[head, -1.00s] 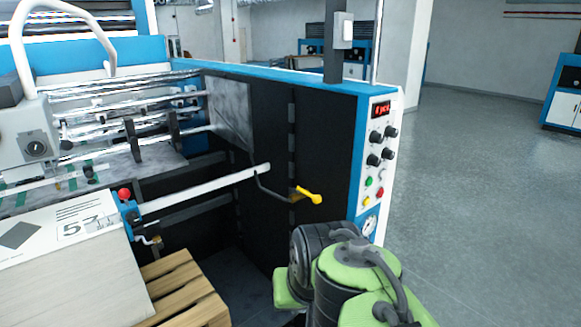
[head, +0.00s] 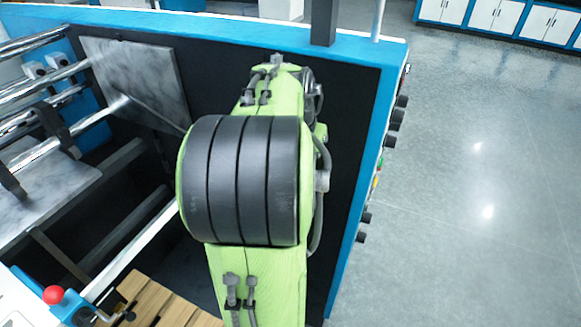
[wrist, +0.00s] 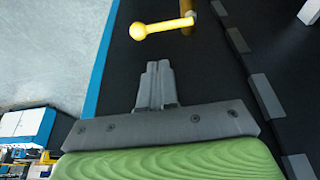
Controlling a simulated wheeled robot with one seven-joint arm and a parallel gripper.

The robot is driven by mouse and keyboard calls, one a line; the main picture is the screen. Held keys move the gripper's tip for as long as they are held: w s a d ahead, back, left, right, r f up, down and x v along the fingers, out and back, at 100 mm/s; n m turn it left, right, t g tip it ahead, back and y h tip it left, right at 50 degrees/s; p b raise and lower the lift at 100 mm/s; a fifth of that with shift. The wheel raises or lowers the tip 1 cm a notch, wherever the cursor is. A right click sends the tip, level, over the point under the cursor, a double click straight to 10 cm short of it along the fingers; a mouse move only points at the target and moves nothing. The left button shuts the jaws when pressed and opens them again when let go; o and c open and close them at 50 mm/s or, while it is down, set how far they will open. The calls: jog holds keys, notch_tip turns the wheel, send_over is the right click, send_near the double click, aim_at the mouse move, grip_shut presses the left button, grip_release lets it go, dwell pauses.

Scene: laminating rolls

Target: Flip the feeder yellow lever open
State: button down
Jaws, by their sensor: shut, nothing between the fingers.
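The yellow lever (wrist: 160,27) shows in the wrist view at the top. It has a round knob at its left end and joins a pivot on the black panel at its right. My gripper (wrist: 158,68) is shut and empty, its fingertips pointing at the lever with a visible gap below it in the picture. In the head view my green and black arm covers the lever and the gripper. The feeder's black side panel (head: 345,120) stands behind the arm.
A blue frame edge (head: 375,150) with black knobs (head: 397,118) runs to the right of my arm. A red knob (head: 53,295) and a wooden pallet (head: 150,303) are at lower left. Grey floor (head: 480,180) is open at right.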

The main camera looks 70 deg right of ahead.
jog(key=x, duration=1)
jog(key=shift+s+b, duration=0.25)
jog(key=shift+b, duration=0.15)
